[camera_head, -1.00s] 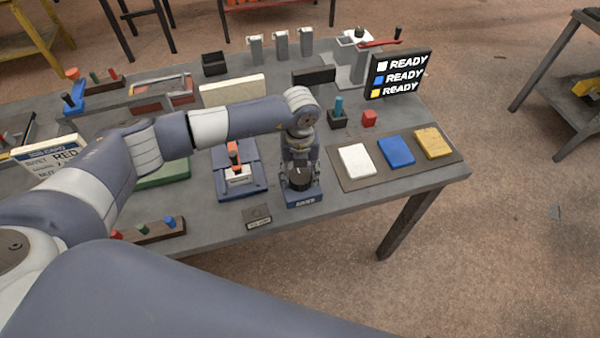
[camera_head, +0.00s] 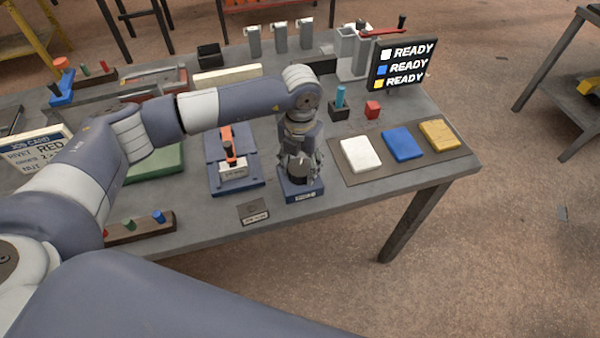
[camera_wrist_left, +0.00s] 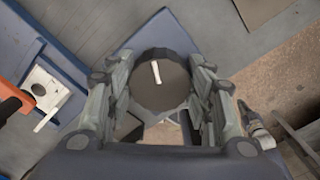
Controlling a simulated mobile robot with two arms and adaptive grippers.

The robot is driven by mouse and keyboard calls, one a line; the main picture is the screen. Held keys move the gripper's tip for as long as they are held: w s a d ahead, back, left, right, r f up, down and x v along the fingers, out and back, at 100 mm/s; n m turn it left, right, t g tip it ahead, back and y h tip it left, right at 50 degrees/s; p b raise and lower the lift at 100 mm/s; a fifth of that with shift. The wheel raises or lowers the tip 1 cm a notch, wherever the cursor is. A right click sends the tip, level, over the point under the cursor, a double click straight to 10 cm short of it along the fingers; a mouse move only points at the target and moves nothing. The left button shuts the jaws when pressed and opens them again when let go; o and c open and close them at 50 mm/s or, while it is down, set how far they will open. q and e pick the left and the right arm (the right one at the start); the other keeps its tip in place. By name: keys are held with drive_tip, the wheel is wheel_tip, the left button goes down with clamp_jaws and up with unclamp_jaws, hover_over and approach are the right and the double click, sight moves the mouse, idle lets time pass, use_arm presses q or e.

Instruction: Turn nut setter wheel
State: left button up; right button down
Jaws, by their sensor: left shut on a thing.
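The nut setter wheel is a dark round knob (camera_wrist_left: 160,82) with a white mark on its top. It sits on a blue base (camera_head: 300,188) near the front edge of the bench. In the head view the wheel (camera_head: 299,172) is partly hidden by my gripper. My left gripper (camera_head: 298,165) points down over the base. In the left wrist view its two fingers (camera_wrist_left: 160,95) stand on either side of the wheel, shut on it. The white mark is slightly tilted from upright in that view. My right gripper is not in view.
A blue fixture with an orange-handled part (camera_head: 230,160) stands just left of the wheel. White, blue and yellow pads lie on a dark mat (camera_head: 352,180) to the right. A small label plate (camera_head: 253,211) lies in front. A sign (camera_head: 402,63) reads READY three times.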

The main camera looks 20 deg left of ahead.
sight(301, 166)
use_arm(q)
drive_tip(key=m+b, duration=0.1)
drive_tip(key=b, duration=0.1)
drive_tip(key=m+b, duration=0.2)
drive_tip(key=shift+f, duration=0.3)
drive_tip(key=shift+r+m+b, duration=0.25)
drive_tip(key=shift+m+b, duration=1.15)
drive_tip(key=shift+m, duration=0.2)
drive_tip(key=o, duration=1.1)
drive_tip(key=shift+c, duration=0.2)
drive_tip(key=shift+r, duration=0.15)
wheel_tip(301, 166, up, 12)
drive_tip(key=shift+s, duration=0.1)
